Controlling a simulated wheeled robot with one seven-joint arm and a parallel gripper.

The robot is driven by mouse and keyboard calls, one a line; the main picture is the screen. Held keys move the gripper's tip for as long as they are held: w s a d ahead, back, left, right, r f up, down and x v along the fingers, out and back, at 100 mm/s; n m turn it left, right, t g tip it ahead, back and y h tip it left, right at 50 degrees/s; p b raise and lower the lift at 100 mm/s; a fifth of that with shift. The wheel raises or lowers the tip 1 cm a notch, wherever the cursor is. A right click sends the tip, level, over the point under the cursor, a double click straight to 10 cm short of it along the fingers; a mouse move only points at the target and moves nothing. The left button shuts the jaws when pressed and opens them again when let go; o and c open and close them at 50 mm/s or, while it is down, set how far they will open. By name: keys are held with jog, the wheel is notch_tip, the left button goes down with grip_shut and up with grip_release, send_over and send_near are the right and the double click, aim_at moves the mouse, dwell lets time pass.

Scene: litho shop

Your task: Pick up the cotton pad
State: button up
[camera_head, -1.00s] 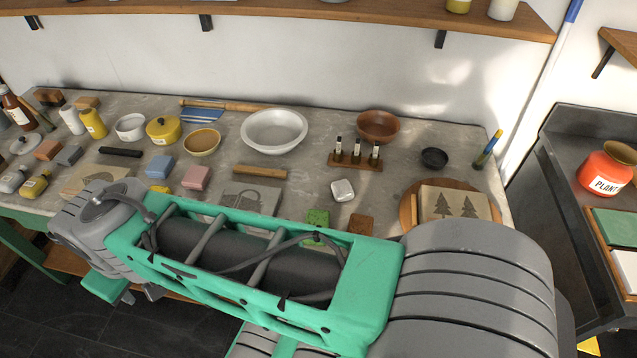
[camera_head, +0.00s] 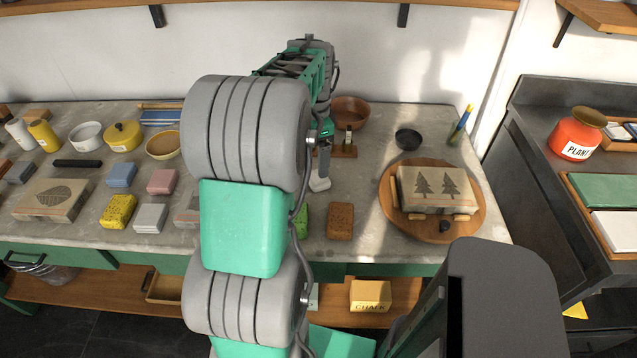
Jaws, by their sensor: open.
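The cotton pad (camera_head: 320,184) is a small white, rounded block lying on the grey worktop, just in front of the small bottle rack. My gripper (camera_head: 323,165) points down right above the pad, at the far end of my outstretched arm. One grey finger shows, its tip at or very near the pad's back edge; I cannot tell whether it touches. The other finger is hidden by my arm. The jaws are open and nothing is held.
The bottle rack (camera_head: 343,151) and a brown bowl (camera_head: 350,111) stand close behind. A brown sponge (camera_head: 340,221) and a green sponge (camera_head: 302,221) lie in front. A round wooden board (camera_head: 472,222) bears a tree print block to the right. My arm hides the worktop's middle.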

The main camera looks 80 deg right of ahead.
jog(key=f, duration=0.5)
jog(key=f+p, duration=0.1)
jog(key=f, duration=0.1)
jog(key=shift+s+f, duration=0.35)
jog(key=shift+f, duration=0.05)
jog(key=c, duration=1.6)
jog(key=shift+o, duration=0.2)
jog(key=shift+r, duration=0.1)
jog(key=shift+d+r, duration=0.1)
jog(key=shift+r, duration=0.15)
notch_tip(320, 180, up, 3)
jog(key=shift+f+b, duration=0.15)
jog(key=shift+b, duration=0.25)
jog(key=s+a+r+b, duration=0.1)
jog(key=a+r, duration=0.3)
jog(key=a, duration=0.3)
jog(key=s+a+r+b, duration=0.1)
jog(key=s+a+r, duration=0.1)
jog(key=a+r, duration=0.3)
jog(key=shift+a+r, duration=0.3)
jog(key=shift+a, duration=0.65)
